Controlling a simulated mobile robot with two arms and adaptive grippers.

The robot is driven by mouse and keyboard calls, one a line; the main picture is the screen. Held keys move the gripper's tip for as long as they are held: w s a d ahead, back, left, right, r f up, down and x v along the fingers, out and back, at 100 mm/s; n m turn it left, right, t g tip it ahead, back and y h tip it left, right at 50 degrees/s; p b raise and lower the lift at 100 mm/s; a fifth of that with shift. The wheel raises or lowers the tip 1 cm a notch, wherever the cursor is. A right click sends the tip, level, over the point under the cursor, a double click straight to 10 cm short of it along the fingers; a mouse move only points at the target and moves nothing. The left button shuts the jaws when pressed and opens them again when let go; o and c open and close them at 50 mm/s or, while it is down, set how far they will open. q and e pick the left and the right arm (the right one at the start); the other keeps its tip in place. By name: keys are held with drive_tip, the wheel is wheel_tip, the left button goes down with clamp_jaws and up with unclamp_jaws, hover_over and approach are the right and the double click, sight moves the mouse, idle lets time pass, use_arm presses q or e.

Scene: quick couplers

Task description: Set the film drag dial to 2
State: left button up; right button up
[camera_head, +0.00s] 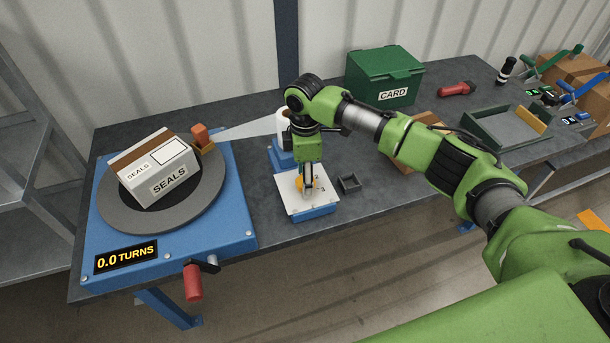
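The film drag dial is an orange-yellow knob (299,183) on a white plate with a blue base (317,211), in the middle of the workbench. Small printed numbers show on the plate at the knob's right, and a 3 seems readable. My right gripper (309,187) points down over the plate, its fingers at the knob and covering part of it. I cannot tell whether the fingers are closed on the knob, and the dial's setting is hidden. My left gripper is not in view.
A box marked SEALS (160,172) sits on a grey turntable (207,200) with a 0.0 TURNS display (126,257). Film runs from there to a white roll (283,128).

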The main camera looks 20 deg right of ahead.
drive_tip(key=shift+c, duration=0.3)
drive_tip(key=c, duration=1)
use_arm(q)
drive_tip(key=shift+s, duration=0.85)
use_arm(e)
drive_tip(key=shift+a+r+m+p, duration=0.1)
drive_tip(key=shift+m+p, duration=0.3)
drive_tip(key=shift+p, duration=0.25)
drive_tip(key=m+p, duration=0.6)
drive_tip(key=p, duration=0.1)
drive_tip(key=shift+r+p, duration=0.1)
drive_tip(key=shift+p, duration=0.3)
drive_tip(key=m+p, duration=0.2)
drive_tip(key=shift+m, duration=0.4)
use_arm(q)
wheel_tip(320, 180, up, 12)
drive_tip(key=p, duration=0.1)
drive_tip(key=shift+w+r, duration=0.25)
use_arm(e)
drive_tip(key=shift+f+m, duration=0.2)
drive_tip(key=shift+m, duration=0.9)
use_arm(q)
drive_tip(key=shift+p, duration=0.3)
